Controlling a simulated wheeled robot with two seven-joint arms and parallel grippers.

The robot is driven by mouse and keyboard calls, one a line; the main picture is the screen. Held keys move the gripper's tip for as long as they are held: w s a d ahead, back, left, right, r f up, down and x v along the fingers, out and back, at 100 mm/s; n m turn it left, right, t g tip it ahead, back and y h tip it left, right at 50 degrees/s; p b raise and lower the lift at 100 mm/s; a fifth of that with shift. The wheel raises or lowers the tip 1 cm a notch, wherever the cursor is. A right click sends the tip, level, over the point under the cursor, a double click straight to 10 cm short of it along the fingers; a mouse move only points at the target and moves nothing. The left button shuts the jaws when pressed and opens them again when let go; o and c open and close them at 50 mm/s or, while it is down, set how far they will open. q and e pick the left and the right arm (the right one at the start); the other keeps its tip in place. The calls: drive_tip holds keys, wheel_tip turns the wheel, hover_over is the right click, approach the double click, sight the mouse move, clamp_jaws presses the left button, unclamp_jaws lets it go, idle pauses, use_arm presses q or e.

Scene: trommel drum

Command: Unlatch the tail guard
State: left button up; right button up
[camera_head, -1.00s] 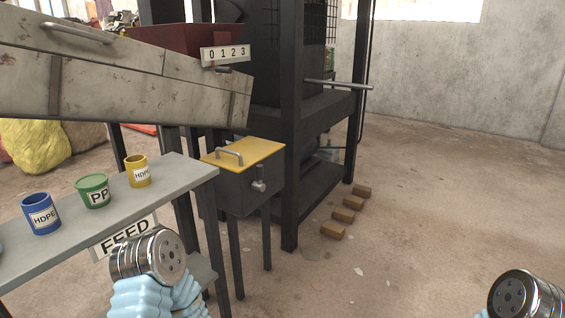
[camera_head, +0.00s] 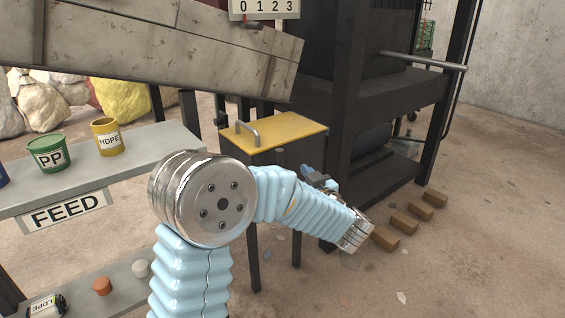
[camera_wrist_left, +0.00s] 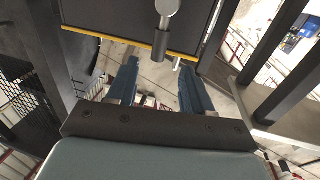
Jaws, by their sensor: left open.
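A dark box (camera_head: 275,168) with a yellow lid (camera_head: 290,126) and a grey handle (camera_head: 246,133) stands beside the drum frame. No part is marked as the tail guard, so I cannot tell whether this box is it. In the left wrist view, a grey round-ended latch (camera_wrist_left: 163,32) sticks out over the box's yellow edge (camera_wrist_left: 115,37). My right gripper is out of view.
A grey bench (camera_head: 110,172) with a FEED sign (camera_head: 66,210), a green PP cup (camera_head: 48,154) and a yellow HDPE cup (camera_head: 106,137) is at left. A steel bar (camera_head: 425,62) juts from the dark frame. Several bricks (camera_head: 405,223) lie at right.

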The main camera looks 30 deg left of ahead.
sight(282, 160)
use_arm(q)
drive_tip(key=x, duration=0.8)
drive_tip(key=shift+w+a+f, duration=0.1)
drive_tip(key=shift+w+a, duration=0.05)
drive_tip(key=shift+a, duration=0.05)
clamp_jaws()
